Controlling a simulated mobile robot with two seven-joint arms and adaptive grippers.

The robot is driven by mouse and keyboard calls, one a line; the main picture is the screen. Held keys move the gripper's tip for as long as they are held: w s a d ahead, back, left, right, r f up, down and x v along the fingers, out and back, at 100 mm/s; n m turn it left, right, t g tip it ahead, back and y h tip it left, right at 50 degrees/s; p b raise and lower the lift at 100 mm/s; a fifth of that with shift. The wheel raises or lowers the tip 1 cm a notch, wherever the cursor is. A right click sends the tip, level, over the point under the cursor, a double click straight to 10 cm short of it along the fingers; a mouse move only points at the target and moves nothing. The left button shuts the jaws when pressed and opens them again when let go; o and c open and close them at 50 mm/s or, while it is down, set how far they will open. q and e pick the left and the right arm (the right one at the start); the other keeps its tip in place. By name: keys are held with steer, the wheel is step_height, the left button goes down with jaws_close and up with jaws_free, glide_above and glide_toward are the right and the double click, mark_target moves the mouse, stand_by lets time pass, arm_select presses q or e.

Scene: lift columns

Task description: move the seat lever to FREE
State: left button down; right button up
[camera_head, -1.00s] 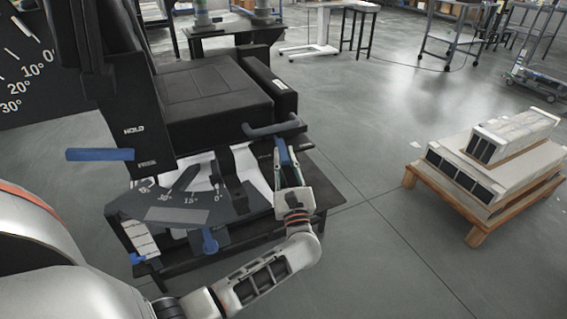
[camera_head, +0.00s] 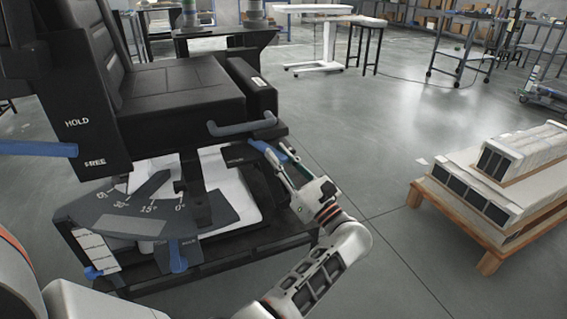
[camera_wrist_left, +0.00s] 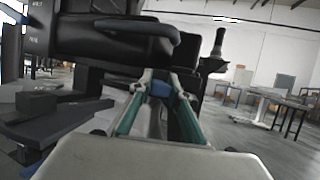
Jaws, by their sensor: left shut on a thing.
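A black padded seat (camera_head: 180,95) stands on a low dark base. A blue lever (camera_head: 262,149) sticks out at the seat's right side, below a grey bar handle (camera_head: 243,127). My left gripper (camera_head: 275,160) is shut on this blue lever; the wrist view also shows the blue piece (camera_wrist_left: 160,89) between the fingertips. The small marking beside it is too small to read. Another blue lever (camera_head: 35,148) is at the left, beside a black panel marked HOLD above and FREE below; its height lies between the two words. My right gripper is not in view.
An angle scale (camera_head: 135,222) and a blue knob (camera_head: 178,258) are at the front of the base. A wooden pallet (camera_head: 447,208) with boxed units stands at the right. Open floor lies between it and the seat. Tables and shelves are behind.

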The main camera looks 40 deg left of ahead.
arm_select(q)
steer(key=shift+w+f+n+g, duration=0.1)
steer(key=shift+w+n+g, duration=0.2)
steer(key=shift+g, duration=0.3)
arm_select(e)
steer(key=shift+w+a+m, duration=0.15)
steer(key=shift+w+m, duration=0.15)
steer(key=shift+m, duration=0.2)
arm_select(q)
steer(key=shift+w+r+g, duration=0.1)
steer(key=shift+r+g, duration=0.1)
steer(key=shift+g, duration=0.2)
steer(key=c, duration=1.9)
jaws_free()
steer(key=shift+d+f, duration=0.1)
steer(key=shift+d, duration=0.05)
steer(key=v, duration=1.1)
steer(key=shift+d+f, duration=0.25)
steer(key=shift+d, duration=0.1)
